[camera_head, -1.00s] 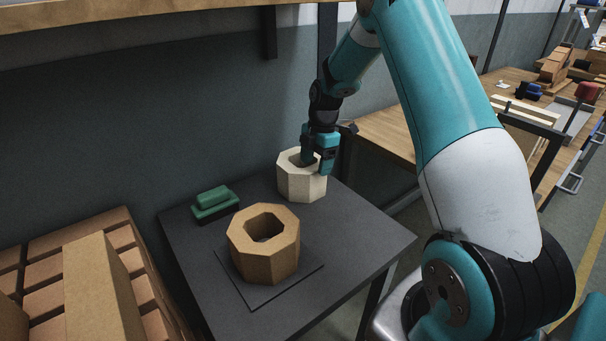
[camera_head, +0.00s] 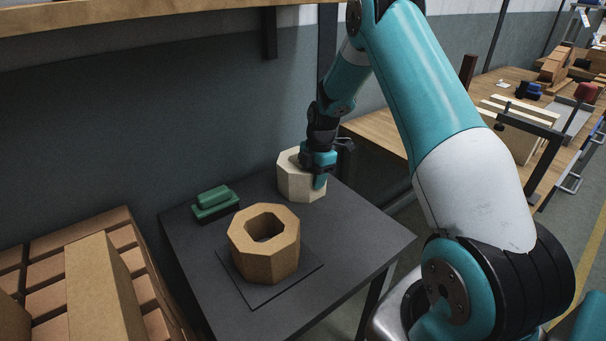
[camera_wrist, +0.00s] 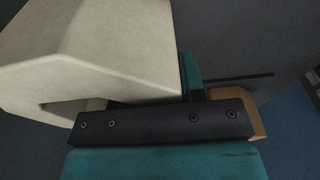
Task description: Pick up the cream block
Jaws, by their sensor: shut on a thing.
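The cream block (camera_head: 290,181) is a pale eight-sided ring with a hole through it. It stands upright at the back of the dark table in the head view, and it fills the upper left of the wrist view (camera_wrist: 110,45). My gripper (camera_head: 317,176) is at the block's right side, shut on its wall. One teal finger shows outside the near right face, and the other is hidden. The block appears to rest on the table; I see no gap under it.
A tan eight-sided ring (camera_head: 280,262) stands on a thin dark plate (camera_head: 314,268) nearer the front. A green object (camera_head: 214,202) lies at the table's left edge. The dark table (camera_head: 360,225) is clear at right. Stacked bricks (camera_head: 100,280) are at lower left.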

